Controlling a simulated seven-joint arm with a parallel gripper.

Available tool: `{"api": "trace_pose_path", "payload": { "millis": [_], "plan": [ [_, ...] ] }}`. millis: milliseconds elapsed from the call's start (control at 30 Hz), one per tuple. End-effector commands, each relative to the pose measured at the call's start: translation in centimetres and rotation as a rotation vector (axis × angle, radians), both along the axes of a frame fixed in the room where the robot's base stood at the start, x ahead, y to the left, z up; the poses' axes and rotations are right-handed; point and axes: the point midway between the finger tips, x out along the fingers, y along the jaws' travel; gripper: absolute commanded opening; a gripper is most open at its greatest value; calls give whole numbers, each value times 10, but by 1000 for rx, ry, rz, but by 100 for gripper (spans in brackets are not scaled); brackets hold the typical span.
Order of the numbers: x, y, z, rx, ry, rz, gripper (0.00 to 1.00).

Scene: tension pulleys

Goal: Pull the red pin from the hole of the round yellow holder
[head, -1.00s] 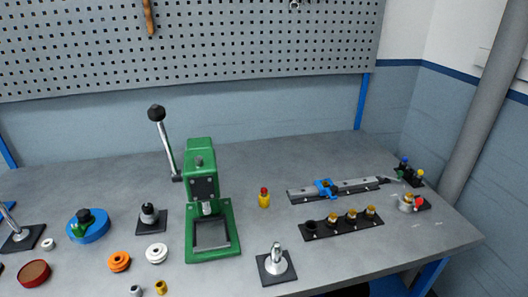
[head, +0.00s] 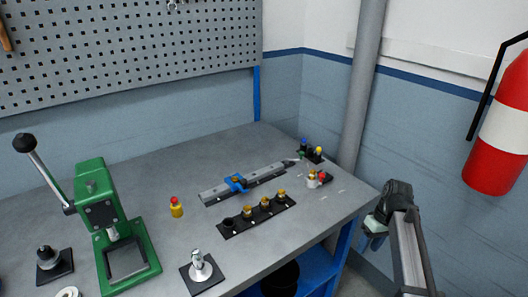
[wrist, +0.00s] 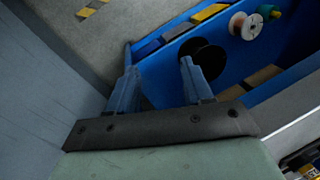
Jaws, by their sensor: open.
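The round yellow holder (head: 177,211) stands upright on the grey table, right of the green press, in the head view. The red pin (head: 175,200) sits in its top, with only its red upper end showing. My gripper (head: 370,240) is beyond the table's right edge, far from the holder. In the wrist view my gripper (wrist: 160,68) has its two fingers apart with nothing between them. The holder and pin are not in the wrist view.
The green press (head: 108,225) stands left of the holder. To the right are a black rack (head: 232,229) with brass-topped parts, a grey rail (head: 216,194) with a blue clamp, and small coloured pins (head: 311,152). A metal post (head: 199,262) stands in front. A blue shelf (head: 318,268) is below.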

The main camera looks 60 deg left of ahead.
Motion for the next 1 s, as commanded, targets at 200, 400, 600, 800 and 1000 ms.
{"api": "trace_pose_path", "payload": {
  "millis": [200, 400, 600, 800, 1000],
  "plan": [
    [-21, 64, 83, 61, -32, 152, 50],
    [-62, 129, 149, 104, -61, 339, 50],
    [-119, 200, 174, 112, -93, 565, 50],
    [-186, 265, 195, 116, -124, 789, 50],
    [-263, 323, 216, 121, -153, 1013, 50]
  ]
}}
